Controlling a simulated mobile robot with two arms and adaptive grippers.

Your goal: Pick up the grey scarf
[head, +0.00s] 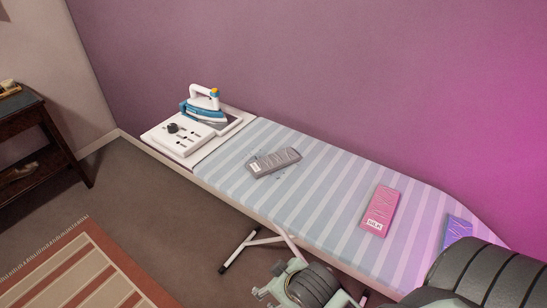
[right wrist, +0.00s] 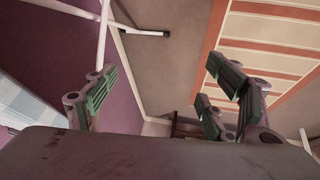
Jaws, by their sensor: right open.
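The grey scarf (head: 274,162) is a flat folded bundle with a small pale label, lying on the striped ironing board (head: 310,190) left of its middle, in the head view. My right gripper (head: 278,283) is low in the head view, in front of the board's near edge and well apart from the scarf. In the right wrist view the right gripper (right wrist: 160,92) has its fingers spread wide with nothing between them. The scarf cannot be made out in the right wrist view. My left gripper is not in view.
A pink folded item (head: 380,210) and a purple one (head: 457,232) lie farther right on the board. A white and blue iron (head: 203,104) stands at the board's left end, beside a white panel (head: 178,135). A wall runs behind. A striped rug (head: 90,268) covers the floor.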

